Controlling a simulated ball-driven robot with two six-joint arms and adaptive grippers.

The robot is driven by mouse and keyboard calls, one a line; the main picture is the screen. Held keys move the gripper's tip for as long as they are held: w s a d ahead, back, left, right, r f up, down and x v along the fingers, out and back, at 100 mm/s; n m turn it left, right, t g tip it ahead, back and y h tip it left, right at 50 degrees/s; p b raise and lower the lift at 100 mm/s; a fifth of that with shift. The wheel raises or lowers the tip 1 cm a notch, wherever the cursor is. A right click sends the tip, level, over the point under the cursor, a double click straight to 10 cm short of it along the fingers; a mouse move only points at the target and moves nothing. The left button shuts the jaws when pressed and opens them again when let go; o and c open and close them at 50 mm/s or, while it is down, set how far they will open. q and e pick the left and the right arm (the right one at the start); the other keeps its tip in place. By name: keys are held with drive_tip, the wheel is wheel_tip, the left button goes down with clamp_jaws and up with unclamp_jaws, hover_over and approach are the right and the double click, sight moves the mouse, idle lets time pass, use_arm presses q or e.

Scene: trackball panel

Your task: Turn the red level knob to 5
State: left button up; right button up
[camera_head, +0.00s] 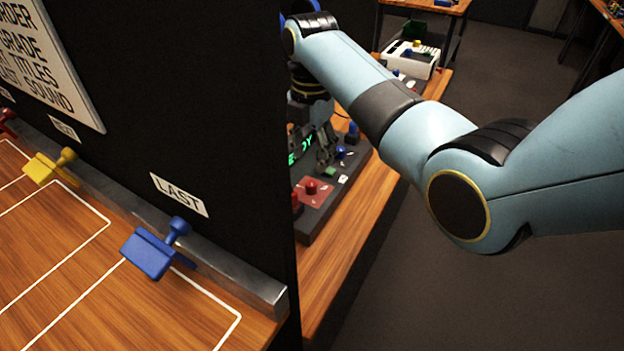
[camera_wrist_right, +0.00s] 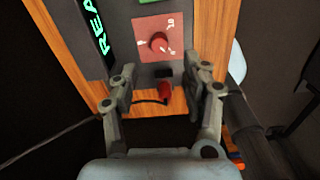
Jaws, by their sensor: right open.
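A red knob (camera_head: 311,187) stands on a red square plate (camera_head: 318,199) with pale markings on a dark panel. The knob (camera_wrist_right: 158,42) also shows in the right wrist view, beyond my fingertips; its exact setting is too small to read. My right gripper (camera_head: 326,158) is over the panel, behind the knob in the head view. In the right wrist view my right gripper (camera_wrist_right: 160,90) is open, its fingers apart and not touching the knob. My left gripper is not in view.
A small red part (camera_wrist_right: 164,92) with a black cable lies between my fingers in the right wrist view. A green lettered display (camera_wrist_right: 98,22) is beside the plate. A black partition (camera_head: 220,100) stands left of the panel. A white device (camera_head: 411,60) is farther back.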

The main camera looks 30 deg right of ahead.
sight(311, 183)
wheel_tip(311, 183, down, 8)
drive_tip(key=shift+b, duration=0.35)
clamp_jaws()
